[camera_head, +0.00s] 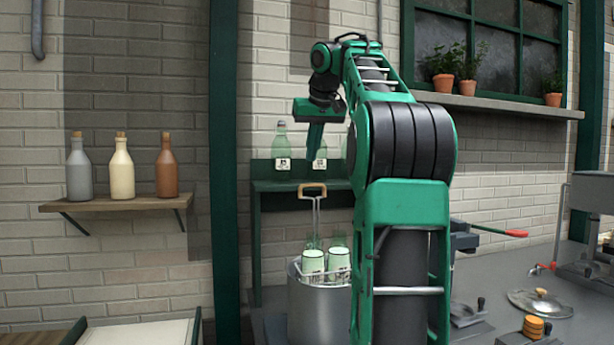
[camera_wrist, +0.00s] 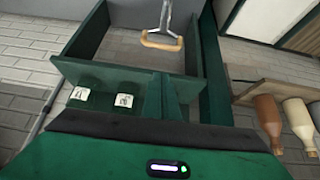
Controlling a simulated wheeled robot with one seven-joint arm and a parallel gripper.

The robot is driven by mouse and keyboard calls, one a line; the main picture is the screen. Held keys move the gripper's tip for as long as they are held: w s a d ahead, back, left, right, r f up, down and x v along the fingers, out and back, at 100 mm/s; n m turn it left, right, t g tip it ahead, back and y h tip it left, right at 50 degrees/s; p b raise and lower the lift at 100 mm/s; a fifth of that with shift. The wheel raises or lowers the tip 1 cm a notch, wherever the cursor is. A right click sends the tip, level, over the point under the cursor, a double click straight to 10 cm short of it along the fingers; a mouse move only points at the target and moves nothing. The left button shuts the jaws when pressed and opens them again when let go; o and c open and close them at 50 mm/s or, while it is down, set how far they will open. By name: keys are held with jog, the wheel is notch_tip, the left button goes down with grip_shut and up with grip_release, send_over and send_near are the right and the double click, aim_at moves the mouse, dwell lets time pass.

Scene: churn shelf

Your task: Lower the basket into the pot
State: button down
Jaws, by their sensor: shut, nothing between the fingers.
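The wire basket (camera_head: 299,270) holds pale green bottles (camera_head: 313,262) and sits in the mouth of the metal pot (camera_head: 307,315). Its upper wires and the bottles show above the pot's rim; its lower part is hidden inside, so its depth cannot be told. Its tall handle ends in a wooden grip (camera_head: 312,186), standing upright. The grip also shows in the wrist view (camera_wrist: 162,43). My gripper (camera_head: 315,148) is shut and empty, pointing down above the wooden grip and apart from it. Its fingers also show in the wrist view (camera_wrist: 167,80).
A green rack (camera_head: 270,187) with labelled green bottles (camera_head: 281,148) stands behind the pot, close to my gripper. A wall shelf (camera_head: 115,203) at left holds three corked bottles. A lid (camera_head: 540,303) lies on the counter at right. My arm hides the pot's right side.

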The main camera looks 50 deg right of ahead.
aim_at(310, 185)
jog(key=shift+x, duration=1.25)
jog(key=shift+s+a+f, duration=0.15)
jog(key=shift+a+f, duration=0.1)
jog(key=shift+f, duration=0.55)
jog(key=shift+s+d+f, duration=0.1)
jog(key=shift+s+f, duration=0.05)
jog(key=shift+f, duration=0.45)
jog(key=shift+s+f, duration=0.2)
jog(key=shift+f, duration=0.4)
